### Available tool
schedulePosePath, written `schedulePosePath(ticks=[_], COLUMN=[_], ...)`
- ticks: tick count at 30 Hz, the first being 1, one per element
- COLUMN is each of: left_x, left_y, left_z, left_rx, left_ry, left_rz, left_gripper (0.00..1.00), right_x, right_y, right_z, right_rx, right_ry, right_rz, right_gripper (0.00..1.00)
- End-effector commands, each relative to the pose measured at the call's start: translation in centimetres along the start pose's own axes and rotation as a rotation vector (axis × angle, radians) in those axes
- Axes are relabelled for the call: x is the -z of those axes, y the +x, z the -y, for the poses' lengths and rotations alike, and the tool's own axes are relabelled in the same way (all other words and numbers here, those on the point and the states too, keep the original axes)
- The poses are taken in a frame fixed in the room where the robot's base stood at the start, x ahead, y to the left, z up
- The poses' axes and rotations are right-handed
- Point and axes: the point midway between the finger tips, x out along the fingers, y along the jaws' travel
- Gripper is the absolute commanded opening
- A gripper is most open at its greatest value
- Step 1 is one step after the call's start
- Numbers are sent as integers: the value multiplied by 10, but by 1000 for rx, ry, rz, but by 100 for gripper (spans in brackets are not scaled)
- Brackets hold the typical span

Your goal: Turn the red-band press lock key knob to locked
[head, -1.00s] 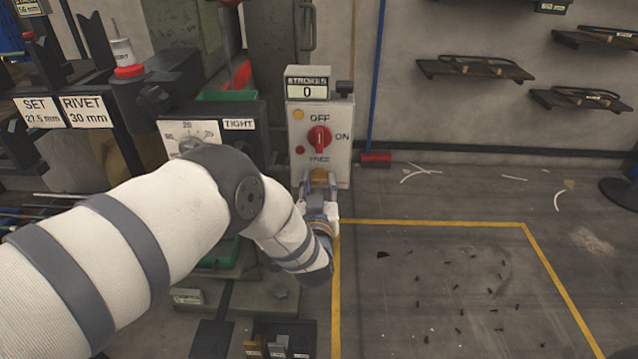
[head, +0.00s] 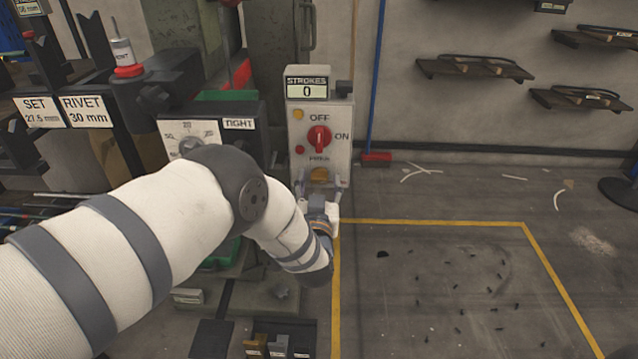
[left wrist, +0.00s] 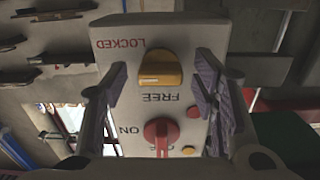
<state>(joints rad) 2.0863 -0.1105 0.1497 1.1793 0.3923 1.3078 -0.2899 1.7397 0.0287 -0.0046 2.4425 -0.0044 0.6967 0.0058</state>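The yellow lock key knob (head: 319,174) sits low on the front of the pale control box (head: 344,112). In the left wrist view the yellow knob (left wrist: 161,69) shows upside down, between the printed words FREE and LOCKED. I cannot tell which word it points at. My left gripper (head: 321,186) is just in front of the box at the knob. In the left wrist view its fingers (left wrist: 160,88) are spread wide, one on each side of the knob, apart from it. The gripper is empty. My right gripper is not in view.
A red rotary switch (head: 319,138) marked OFF and ON is above the knob. A strokes counter (head: 307,89) reading 0 tops the box. A black dial box marked TIGHT (head: 238,125) stands to the left. The floor to the right is mostly clear, with scattered bits.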

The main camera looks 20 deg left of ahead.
Motion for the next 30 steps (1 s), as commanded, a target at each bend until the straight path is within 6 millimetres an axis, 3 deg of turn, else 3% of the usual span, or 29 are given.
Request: schedulePosePath(ticks=[5, 8, 15, 21, 30], left_x=[0, -1, -1, 0, 0], left_y=[-1, -13, -77, -113, -120], left_z=[0, 0, 0, 0, 0], left_rx=[0, -1, -2, 0, 0], left_ry=[-1, -1, 1, -1, -1], left_rz=[0, 3, 5, 2, 0], left_gripper=[53, 53, 53, 53, 53], right_x=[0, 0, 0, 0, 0], right_y=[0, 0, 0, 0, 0], right_z=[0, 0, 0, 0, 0], right_rx=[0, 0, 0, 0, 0], right_ry=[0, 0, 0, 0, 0], right_rz=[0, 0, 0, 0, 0], right_gripper=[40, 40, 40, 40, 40])
